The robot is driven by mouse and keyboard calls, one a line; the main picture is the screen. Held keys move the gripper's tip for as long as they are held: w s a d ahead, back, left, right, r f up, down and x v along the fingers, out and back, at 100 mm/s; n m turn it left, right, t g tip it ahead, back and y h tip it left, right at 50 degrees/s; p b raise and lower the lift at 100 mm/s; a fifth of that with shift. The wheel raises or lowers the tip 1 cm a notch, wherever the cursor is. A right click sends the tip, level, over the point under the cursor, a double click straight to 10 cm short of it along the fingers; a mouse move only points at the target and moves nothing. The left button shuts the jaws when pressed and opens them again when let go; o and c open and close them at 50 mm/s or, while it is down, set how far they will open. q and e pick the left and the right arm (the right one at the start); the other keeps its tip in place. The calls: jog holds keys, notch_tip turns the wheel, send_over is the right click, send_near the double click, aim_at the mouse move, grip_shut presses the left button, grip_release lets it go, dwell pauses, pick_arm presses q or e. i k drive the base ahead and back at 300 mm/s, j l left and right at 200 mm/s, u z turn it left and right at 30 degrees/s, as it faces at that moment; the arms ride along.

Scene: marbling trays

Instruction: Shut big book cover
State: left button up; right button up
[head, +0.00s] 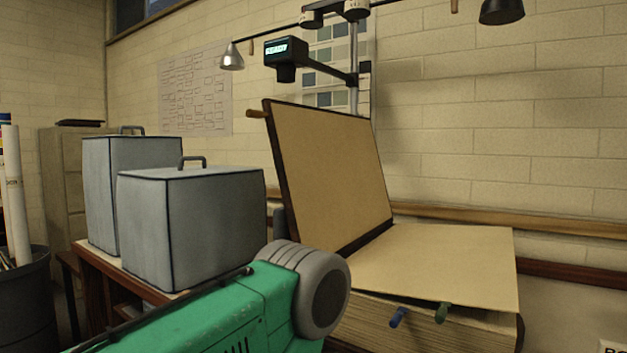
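The big book (445,262) lies open on the right, with its top page bare and tan. Its thick page block faces me below the page. The big book's cover (330,170) stands raised at the left side of the book, leaning back to the left, with its tan inner face and dark border showing. A small wooden peg (256,114) sticks out at the cover's upper left corner. A blue tab and a green tab stick out at the front edge of the pages. A green and grey link of mine hides the book's lower left. Neither gripper is in view.
Two grey boxes with handles (190,225) stand on a wooden bench left of the book. A scanner head (287,55) on a post and hanging lamps (231,57) are above the cover. A dark bin (27,300) with rolls stands at far left. The space above the page is clear.

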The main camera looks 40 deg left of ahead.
aim_at(333, 187)
jog(key=j, duration=0.6)
jog(key=k+j+z, duration=0.15)
jog(key=j, duration=1)
jog(key=k+j+z, duration=0.1)
jog(key=j, duration=0.45)
jog(key=k+j+z, duration=0.1)
jog(key=j, duration=0.45)
